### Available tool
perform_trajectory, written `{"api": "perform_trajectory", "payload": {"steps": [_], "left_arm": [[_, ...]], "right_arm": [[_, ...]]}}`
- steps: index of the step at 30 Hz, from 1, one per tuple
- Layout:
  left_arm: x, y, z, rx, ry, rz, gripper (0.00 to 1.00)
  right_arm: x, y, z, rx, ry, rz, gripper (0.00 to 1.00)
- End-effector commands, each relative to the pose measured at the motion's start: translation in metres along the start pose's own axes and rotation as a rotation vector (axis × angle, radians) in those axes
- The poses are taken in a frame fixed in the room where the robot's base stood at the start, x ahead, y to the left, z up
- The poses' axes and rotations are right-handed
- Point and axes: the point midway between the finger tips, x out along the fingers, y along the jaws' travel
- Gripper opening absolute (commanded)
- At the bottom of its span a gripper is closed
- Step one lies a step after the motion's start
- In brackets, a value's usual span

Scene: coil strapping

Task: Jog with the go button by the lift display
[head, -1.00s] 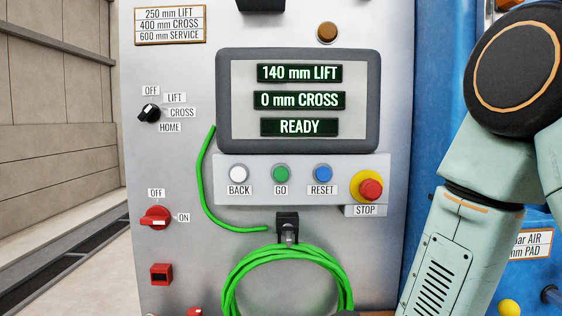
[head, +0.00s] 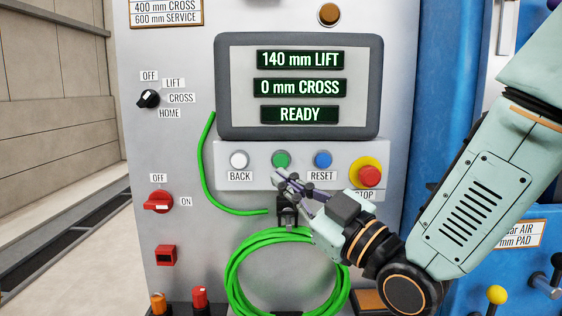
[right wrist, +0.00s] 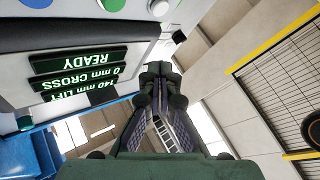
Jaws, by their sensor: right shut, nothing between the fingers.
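The green GO button (head: 281,159) sits between the white BACK button (head: 239,160) and the blue RESET button (head: 322,160), below the lift display (head: 299,87). The display reads 140 mm LIFT, 0 mm CROSS, READY. My right gripper (head: 283,178) is shut and empty, its fingertips just below the GO button and covering its label. I cannot tell whether they touch the panel. In the right wrist view the display (right wrist: 78,77) appears upside down, and the green button (right wrist: 86,5) is cut by the top edge, apart from the fingertips (right wrist: 160,68). My left gripper is out of view.
The red STOP button (head: 369,176) is right of RESET, close above my right gripper. A black selector (head: 148,98) and red switch (head: 157,201) are at left. A green cable coil (head: 237,270) hangs below the buttons. A blue cabinet (head: 434,110) stands at right.

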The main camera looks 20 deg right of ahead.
Motion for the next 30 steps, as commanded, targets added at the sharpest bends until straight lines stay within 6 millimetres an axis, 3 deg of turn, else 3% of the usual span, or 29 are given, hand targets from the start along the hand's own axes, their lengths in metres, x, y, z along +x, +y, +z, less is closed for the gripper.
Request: {"api": "perform_trajectory", "payload": {"steps": [10,30], "left_arm": [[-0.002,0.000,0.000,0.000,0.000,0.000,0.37],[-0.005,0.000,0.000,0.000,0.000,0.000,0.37]], "right_arm": [[0.006,0.004,0.004,0.002,-0.002,0.000,0.00],[0.057,0.041,0.043,0.002,-0.003,0.000,0.00]]}}
